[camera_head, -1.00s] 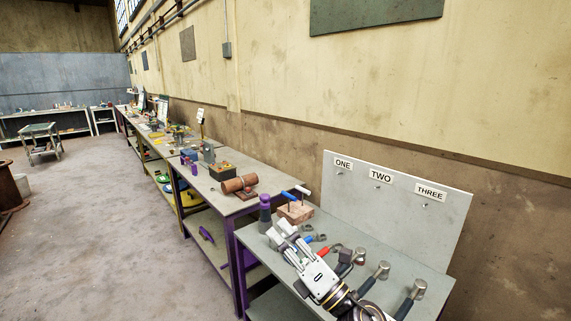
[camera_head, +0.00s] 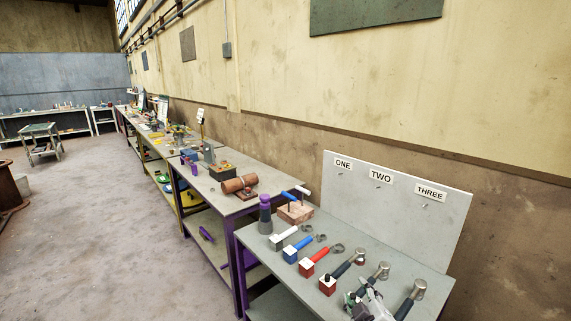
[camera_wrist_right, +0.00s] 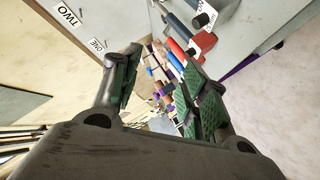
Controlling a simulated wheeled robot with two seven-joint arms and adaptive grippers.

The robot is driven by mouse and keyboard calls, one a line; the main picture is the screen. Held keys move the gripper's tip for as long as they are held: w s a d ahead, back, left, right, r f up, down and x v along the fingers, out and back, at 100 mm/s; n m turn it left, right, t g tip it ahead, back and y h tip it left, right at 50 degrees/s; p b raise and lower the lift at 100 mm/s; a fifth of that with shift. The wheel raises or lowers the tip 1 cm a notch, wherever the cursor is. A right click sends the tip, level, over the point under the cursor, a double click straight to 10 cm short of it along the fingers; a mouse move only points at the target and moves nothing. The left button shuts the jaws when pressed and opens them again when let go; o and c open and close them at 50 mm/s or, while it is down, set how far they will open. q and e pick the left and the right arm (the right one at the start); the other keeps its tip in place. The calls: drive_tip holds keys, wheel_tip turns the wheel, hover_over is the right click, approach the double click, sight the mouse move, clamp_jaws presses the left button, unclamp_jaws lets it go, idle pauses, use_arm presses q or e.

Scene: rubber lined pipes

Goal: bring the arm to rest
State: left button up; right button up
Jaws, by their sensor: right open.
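My right gripper (camera_head: 364,303) is low in the head view, at the front right part of the near grey table (camera_head: 335,232). In the wrist view my right gripper (camera_wrist_right: 162,88) has its two green-padded fingers apart, with nothing held between them. Most of the right arm is out of the head view. My left gripper is not in view.
Tools with white, blue (camera_head: 303,244), red (camera_head: 318,265) and dark handles lie across the table. A board (camera_head: 350,195) labelled ONE, TWO, THREE stands behind them.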

drive_tip(key=s+d+f+m+g+y, duration=0.1)
drive_tip(key=s+f+m+g, duration=0.35)
drive_tip(key=s+f, duration=0.45)
drive_tip(key=s+d+f+m+g, duration=0.25)
drive_tip(key=s+f+g, duration=0.4)
drive_tip(key=s, duration=0.45)
wheel_tip(320, 180, down, 32)
drive_tip(key=s, duration=0.1)
drive_tip(key=s+d+f+g, duration=0.1)
drive_tip(key=s+d+f, duration=0.2)
drive_tip(key=s+f, duration=0.7)
drive_tip(key=s+d+f, duration=0.3)
drive_tip(key=s+f, duration=0.7)
drive_tip(key=s, duration=0.2)
drive_tip(key=shift+s+d+f+n+g+h, duration=0.15)
drive_tip(key=shift+d+f+n+g+h, duration=0.15)
drive_tip(key=shift+g, duration=0.1)
